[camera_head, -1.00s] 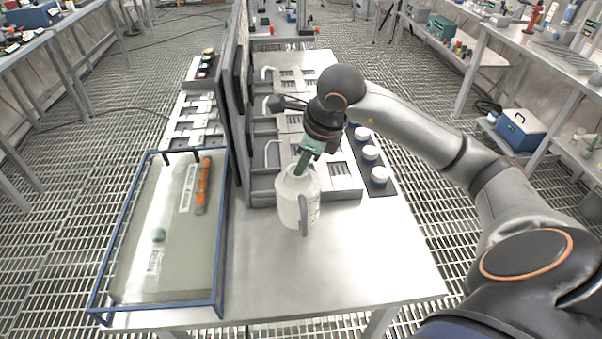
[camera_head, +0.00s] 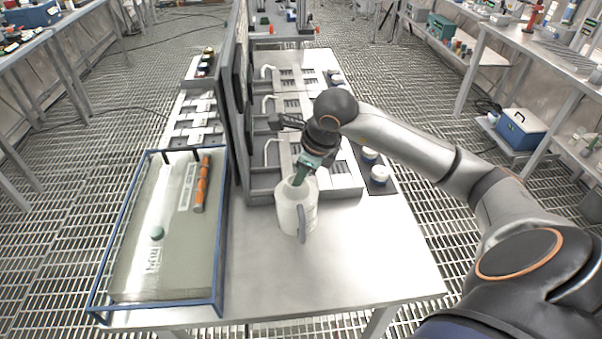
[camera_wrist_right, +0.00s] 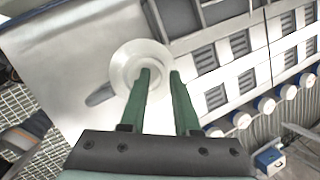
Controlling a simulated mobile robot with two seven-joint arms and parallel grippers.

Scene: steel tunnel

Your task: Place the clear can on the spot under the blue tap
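The clear can (camera_head: 287,213), a cloudy white jug with a side handle, is on the steel table in front of the row of units, leaning slightly. My right gripper (camera_head: 300,175) is over its top. In the right wrist view its two green fingers (camera_wrist_right: 160,75) stand apart, one over the can's mouth (camera_wrist_right: 122,66) and the other by the outer edge of the rim. Contact with the wall is unclear. White curved taps (camera_head: 267,145) line the units; I cannot make out a blue one. My left gripper is out of view.
A blue-framed tray (camera_head: 222,250) with an orange level (camera_head: 202,185) lies left. A dark upright panel (camera_head: 237,110) borders the units. The table's front right (camera_head: 380,260) is clear.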

